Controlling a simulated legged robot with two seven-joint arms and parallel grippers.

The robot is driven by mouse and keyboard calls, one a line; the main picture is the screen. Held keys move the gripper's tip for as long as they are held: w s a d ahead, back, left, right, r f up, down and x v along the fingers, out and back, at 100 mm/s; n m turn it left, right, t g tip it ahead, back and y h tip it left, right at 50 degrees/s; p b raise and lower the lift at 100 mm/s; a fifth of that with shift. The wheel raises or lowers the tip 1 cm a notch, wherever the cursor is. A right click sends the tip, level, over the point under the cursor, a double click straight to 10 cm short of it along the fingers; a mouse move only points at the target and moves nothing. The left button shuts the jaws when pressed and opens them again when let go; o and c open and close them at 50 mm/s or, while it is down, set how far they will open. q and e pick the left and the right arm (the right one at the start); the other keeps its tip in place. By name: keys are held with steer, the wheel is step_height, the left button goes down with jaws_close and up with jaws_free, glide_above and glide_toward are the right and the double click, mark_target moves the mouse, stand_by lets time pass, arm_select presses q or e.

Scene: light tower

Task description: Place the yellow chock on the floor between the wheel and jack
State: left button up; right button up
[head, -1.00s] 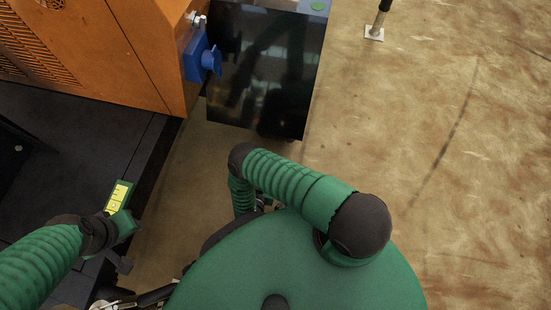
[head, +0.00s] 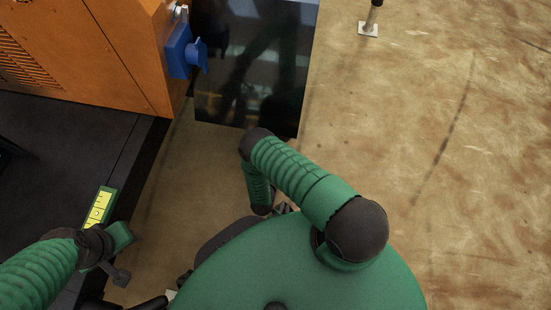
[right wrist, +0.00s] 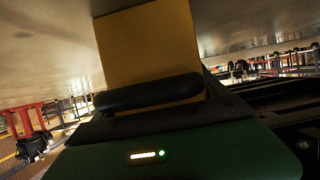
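The yellow chock (right wrist: 150,48) fills the upper middle of the right wrist view. My right gripper (right wrist: 150,93) is closed around it, with a dark padded finger across its lower part. The head view does not show the right gripper or the chock; my own arm and body cover that spot. My left gripper (head: 121,256) is at the lower left of the head view, beside the dark trailer edge, with no object seen in it. A leg with a square foot plate (head: 368,28), possibly the jack, stands on the floor at the top right. I cannot make out the wheel.
The orange housing (head: 90,55) with a blue socket (head: 180,50) stands on the black trailer deck (head: 60,150). A dark glossy panel (head: 250,70) lies right of it. The brown floor (head: 450,150) is open on the right. Railings (right wrist: 270,62) show far off.

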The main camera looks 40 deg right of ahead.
steer(key=shift+o, duration=1.3)
steer(key=shift+s+a+r+p, duration=0.2)
steer(key=shift+a+r+p, duration=0.05)
steer(key=shift+p, duration=0.05)
steer(key=p+v, duration=0.5)
steer(key=v, duration=0.6)
steer(key=shift+s+a, duration=0.1)
